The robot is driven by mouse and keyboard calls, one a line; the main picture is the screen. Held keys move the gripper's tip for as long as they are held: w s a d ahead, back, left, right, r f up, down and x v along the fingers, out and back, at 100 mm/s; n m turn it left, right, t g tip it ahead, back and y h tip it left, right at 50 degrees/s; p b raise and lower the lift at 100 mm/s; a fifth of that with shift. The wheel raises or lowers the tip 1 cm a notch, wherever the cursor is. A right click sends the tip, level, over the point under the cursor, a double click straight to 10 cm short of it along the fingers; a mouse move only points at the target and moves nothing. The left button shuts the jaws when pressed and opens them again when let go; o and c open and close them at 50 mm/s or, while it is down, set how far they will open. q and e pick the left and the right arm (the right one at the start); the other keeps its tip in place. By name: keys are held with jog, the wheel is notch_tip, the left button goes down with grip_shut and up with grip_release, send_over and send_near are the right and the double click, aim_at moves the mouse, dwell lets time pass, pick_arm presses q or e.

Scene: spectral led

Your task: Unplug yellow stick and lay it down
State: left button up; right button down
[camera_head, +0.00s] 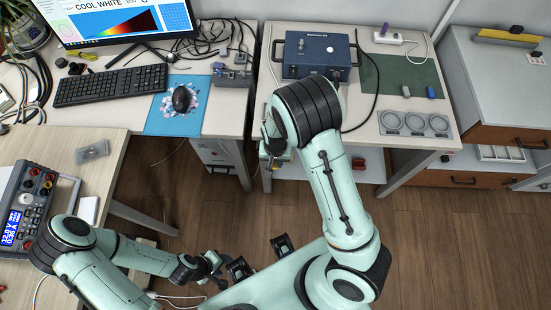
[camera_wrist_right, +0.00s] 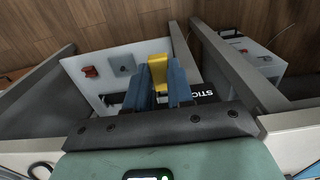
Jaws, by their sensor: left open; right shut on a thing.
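The yellow stick (camera_wrist_right: 158,74) shows in the right wrist view, between the two blue fingers of my right gripper (camera_wrist_right: 167,82). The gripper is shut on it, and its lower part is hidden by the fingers. In the head view my right gripper (camera_head: 273,152) is at the front left edge of the right table, below the blue box; the stick cannot be made out there. My left gripper (camera_head: 216,264) is low at the bottom of the head view, open and empty, away from the tables.
A blue instrument box (camera_head: 316,53), a green mat (camera_head: 400,78) and a grey tray with three round dishes (camera_head: 415,123) are on the right table. Its front middle is clear. A keyboard (camera_head: 110,85) and mouse (camera_head: 182,98) are on the left table. A power supply (camera_head: 27,207) stands at left.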

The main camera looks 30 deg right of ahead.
jog(key=shift+s+a, duration=0.55)
jog(key=shift+s, duration=0.35)
jog(key=shift+s+a, duration=0.15)
jog(key=shift+s, duration=0.1)
jog(key=shift+s+a, duration=0.2)
jog(key=shift+s, duration=0.1)
